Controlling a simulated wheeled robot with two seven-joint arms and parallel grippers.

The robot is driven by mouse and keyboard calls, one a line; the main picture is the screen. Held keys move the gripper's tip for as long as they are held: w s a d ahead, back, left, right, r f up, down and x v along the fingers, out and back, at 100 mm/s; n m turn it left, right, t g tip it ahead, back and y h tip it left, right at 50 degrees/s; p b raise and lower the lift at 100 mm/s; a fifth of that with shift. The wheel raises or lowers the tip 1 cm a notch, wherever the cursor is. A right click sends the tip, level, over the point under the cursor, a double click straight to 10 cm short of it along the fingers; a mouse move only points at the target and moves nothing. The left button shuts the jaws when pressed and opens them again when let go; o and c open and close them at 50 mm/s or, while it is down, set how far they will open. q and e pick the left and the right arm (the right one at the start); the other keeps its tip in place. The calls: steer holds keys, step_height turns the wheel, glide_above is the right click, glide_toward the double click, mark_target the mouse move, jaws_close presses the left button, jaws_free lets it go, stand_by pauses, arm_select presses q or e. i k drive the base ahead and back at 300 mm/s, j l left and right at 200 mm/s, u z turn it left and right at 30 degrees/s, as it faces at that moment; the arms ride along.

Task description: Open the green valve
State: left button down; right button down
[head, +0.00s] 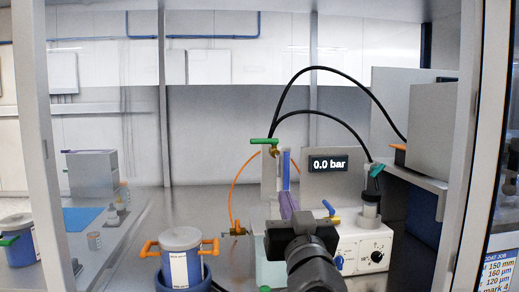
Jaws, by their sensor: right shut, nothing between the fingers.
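The green valve (263,141) has a green lever lying about level, pointing left, on a brass body at the top of a grey upright panel. A black hose rises from it. My right gripper (287,197) reaches in from the bottom centre, its dark wrist in front of the apparatus. It is below and slightly right of the green lever, apart from it in the picture. Its fingers look shut and empty; the fingertips are small and partly hard to make out. My left gripper is not in view.
A display (328,163) reads 0.0 bar. A white control box (362,245) with knobs and a blue lever (328,207) stands right of my wrist. A lidded pot (181,240) with orange clamps stands left. Metal posts frame the opening on both sides.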

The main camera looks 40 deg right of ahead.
mark_target(274, 142)
steer(key=i+l, duration=0.7)
steer(key=i, duration=0.2)
